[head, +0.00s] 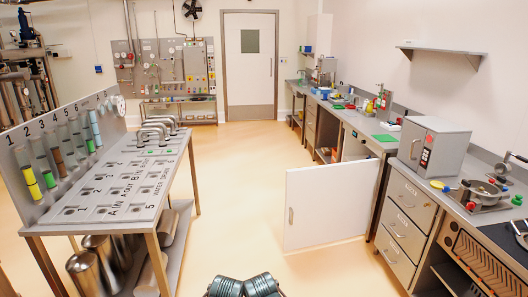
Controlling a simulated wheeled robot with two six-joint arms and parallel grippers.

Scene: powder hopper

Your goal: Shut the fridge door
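The fridge door (330,205) is a white panel under the right-hand counter, standing wide open and sticking out into the aisle. Its small upright handle (291,216) is near the free left edge. The right edge is against the counter front, beside the grey drawers. A small part of the opening under the counter (354,149) shows above the door; the rest is hidden behind it.
Grey drawers (405,222) stand right of the door, with a grey box-shaped appliance (433,146) on the counter above. A numbered workbench (112,188) with metal cylinders (100,256) beneath stands on the left. The floor (235,190) between bench and door is clear.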

